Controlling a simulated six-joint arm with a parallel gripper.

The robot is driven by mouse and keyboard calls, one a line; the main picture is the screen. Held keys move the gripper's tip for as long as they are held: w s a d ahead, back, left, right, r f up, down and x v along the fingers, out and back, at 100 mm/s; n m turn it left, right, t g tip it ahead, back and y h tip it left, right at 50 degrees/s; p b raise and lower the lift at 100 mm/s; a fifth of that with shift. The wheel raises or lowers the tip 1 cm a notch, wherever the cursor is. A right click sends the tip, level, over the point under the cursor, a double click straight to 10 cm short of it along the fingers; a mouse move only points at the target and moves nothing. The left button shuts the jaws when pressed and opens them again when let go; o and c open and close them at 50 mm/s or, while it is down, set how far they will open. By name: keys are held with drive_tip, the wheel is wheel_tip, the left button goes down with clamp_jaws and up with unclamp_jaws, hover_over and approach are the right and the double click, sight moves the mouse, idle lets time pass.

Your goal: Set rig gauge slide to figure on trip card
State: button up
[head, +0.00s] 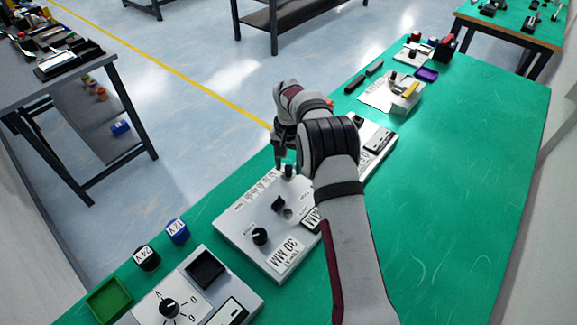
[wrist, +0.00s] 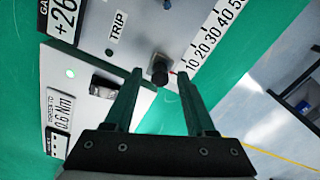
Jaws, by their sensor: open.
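The trip card (head: 290,252) on the grey rig panel (head: 243,238) reads "TRIP AT 30 MM" in the head view. The gauge slide's black knob (head: 289,171) stands at the right end of a printed scale (head: 262,186). My gripper (wrist: 160,78) is open, with one fingertip to each side of the knob in that view and gaps visible. Whether the tips reach down around it is unclear. The arm hides part of the panel in the head view.
A black dial (head: 260,236) is on the same panel. A neighbouring panel carries a "0.6 Nm" card (wrist: 60,112) and a green light (wrist: 70,73). Blue and black pots (head: 177,232) stand left of the rig. The green bench (head: 450,190) is clear on the right.

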drive_tip(key=shift+f, duration=0.65)
clamp_jaws()
idle(1.0)
